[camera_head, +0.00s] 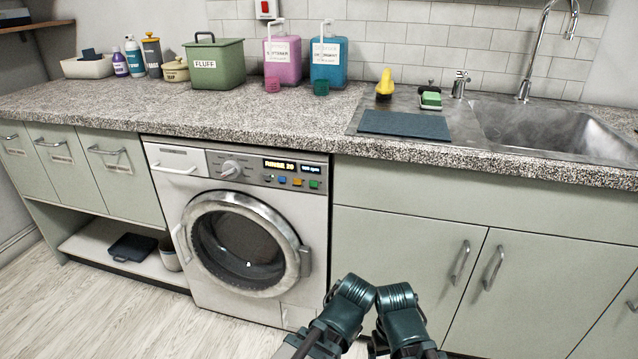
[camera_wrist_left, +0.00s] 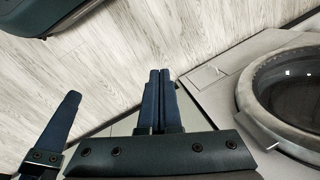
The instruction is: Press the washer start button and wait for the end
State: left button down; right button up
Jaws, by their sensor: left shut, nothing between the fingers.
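The white washer (camera_head: 285,312) stands under the counter, with its round door (camera_head: 243,243) shut and dark glass inside the ring. Its top panel has a dial (camera_head: 231,170), a lit display (camera_head: 279,164) with small yellow text that seems to end in 20, and a row of several small coloured buttons, the rightmost green (camera_head: 314,184). My arms come in at the bottom of the head view, below and right of the door, clear of the panel. In the left wrist view my left gripper (camera_wrist_left: 158,95) is shut and empty over the floor; the washer door shows at right. One dark finger, seemingly my right gripper's, shows at left.
The speckled counter (camera_head: 130,115) above holds a green FLUFF tin (camera_head: 214,66), pink (camera_head: 282,60) and blue (camera_head: 328,64) bottles, and a sink (camera_head: 560,128). Drawers (camera_head: 118,185) stand left of the washer, cabinet doors (camera_head: 405,265) right. The floor in front is clear.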

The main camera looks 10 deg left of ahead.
aim_at(314, 184)
pick_arm(q)
jog(key=w+a+r+m+t+y+p, duration=0.1)
jog(key=w+a+r+m+t+y, duration=0.2)
jog(key=r, duration=0.5)
jog(key=w+a+r+m+t+y+p, duration=0.2)
jog(key=w+a+r+m+t+y, duration=0.1)
jog(key=w+r+m+t, duration=0.2)
jog(key=w+a+r+m+t+y+p, duration=0.1)
jog(key=w+a+r+m+t+y, duration=0.2)
jog(key=w+r, duration=0.5)
notch_tip(314, 184, up, 4)
jog(key=shift+a+m+t+y+p, duration=0.35)
jog(key=shift+a+m, duration=0.25)
jog(key=shift+m, duration=0.3)
jog(key=shift+w, duration=0.15)
jog(key=shift+w+d, duration=0.15)
jog(key=shift+w, duration=4.2)
jog(key=shift+w, duration=0.1)
jog(key=shift+w, duration=0.3)
